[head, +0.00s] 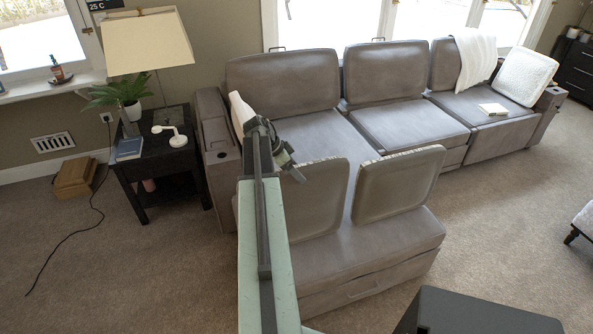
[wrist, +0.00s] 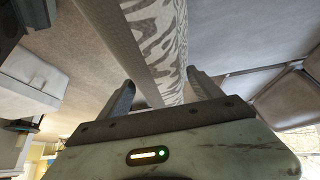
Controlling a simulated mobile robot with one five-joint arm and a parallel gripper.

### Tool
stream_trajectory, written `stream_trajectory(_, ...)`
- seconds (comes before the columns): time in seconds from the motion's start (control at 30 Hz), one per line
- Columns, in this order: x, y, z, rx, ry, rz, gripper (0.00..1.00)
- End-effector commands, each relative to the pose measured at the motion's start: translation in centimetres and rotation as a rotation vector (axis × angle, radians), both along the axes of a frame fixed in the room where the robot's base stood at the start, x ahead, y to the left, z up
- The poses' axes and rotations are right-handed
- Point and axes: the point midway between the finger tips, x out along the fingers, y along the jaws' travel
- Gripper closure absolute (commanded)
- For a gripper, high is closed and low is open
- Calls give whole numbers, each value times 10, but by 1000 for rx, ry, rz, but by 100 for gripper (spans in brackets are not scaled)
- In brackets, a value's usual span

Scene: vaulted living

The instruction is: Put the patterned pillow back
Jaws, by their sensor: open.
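A strip with a grey and cream wavy pattern (wrist: 158,40) runs between the fingers of my gripper (wrist: 162,92) in the wrist view. The fingers stand apart, one on each side of it. I cannot tell whether they touch it. In the head view my gripper (head: 293,170) is beside the left front sofa cushion (head: 318,200), whose top edge shows a similar pattern. The right front cushion (head: 398,186) also has a patterned top edge. A pale textured pillow (head: 524,76) leans at the sofa's far right end.
The grey sofa (head: 400,128) fills the middle, with a book (head: 493,109) on its right seat. A dark side table (head: 150,158) with a lamp (head: 148,42) and a plant stands at left. A dark block (head: 475,315) is at the front. Carpet is free at right.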

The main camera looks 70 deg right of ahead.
Motion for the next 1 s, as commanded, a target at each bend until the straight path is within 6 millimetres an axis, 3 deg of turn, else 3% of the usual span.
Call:
stream_trajectory(0.53, 44, 34, 98, 0, 0, 1, 26)
stream_trajectory(1.0, 56, 44, 101, 9, 0, 18, 26)
